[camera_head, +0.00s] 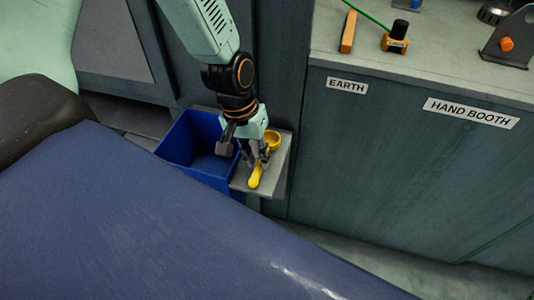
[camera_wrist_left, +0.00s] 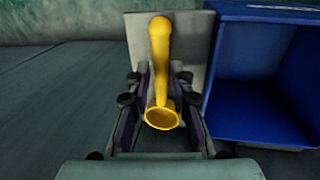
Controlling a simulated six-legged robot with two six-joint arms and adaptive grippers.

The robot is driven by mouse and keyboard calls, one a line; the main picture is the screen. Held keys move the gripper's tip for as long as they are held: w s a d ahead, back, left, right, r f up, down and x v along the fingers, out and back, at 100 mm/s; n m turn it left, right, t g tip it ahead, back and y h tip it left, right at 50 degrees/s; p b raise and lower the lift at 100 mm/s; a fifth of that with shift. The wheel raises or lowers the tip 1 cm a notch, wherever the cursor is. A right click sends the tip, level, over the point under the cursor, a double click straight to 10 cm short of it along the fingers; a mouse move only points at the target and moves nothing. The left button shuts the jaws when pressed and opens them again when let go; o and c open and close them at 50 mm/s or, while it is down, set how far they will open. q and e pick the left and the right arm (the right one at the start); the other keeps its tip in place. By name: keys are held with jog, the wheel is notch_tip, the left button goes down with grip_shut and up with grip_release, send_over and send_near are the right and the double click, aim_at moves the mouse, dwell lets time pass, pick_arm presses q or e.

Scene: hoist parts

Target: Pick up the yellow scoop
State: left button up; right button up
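The yellow scoop (camera_head: 255,176) lies on a small grey ledge (camera_head: 283,160) beside the blue bin. Its round bowl shows behind my left gripper in the head view. In the left wrist view the scoop (camera_wrist_left: 160,55) has its handle pointing away and its open bowl toward the camera. My left gripper (camera_head: 258,158) is down at the scoop, and it partly hides the scoop's middle in the head view. In the left wrist view its fingers (camera_wrist_left: 160,95) stand on either side of the scoop, with narrow gaps showing. My right gripper is not in view.
The blue bin (camera_head: 168,146) stands directly left of the ledge in the head view. A grey counter (camera_head: 430,62) labelled EARTH and HAND BOOTH is at the right, with an orange block (camera_head: 348,32) and other parts on top. A large dark blue surface fills the foreground.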

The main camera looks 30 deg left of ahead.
pick_arm(q)
jog(key=shift+w+f+b, duration=0.25)
jog(key=shift+f+b, duration=0.35)
jog(key=shift+f, duration=0.5)
jog(key=shift+s+d+r, duration=0.1)
jog(key=shift+r, duration=0.05)
jog(key=shift+c, duration=0.4)
grip_shut()
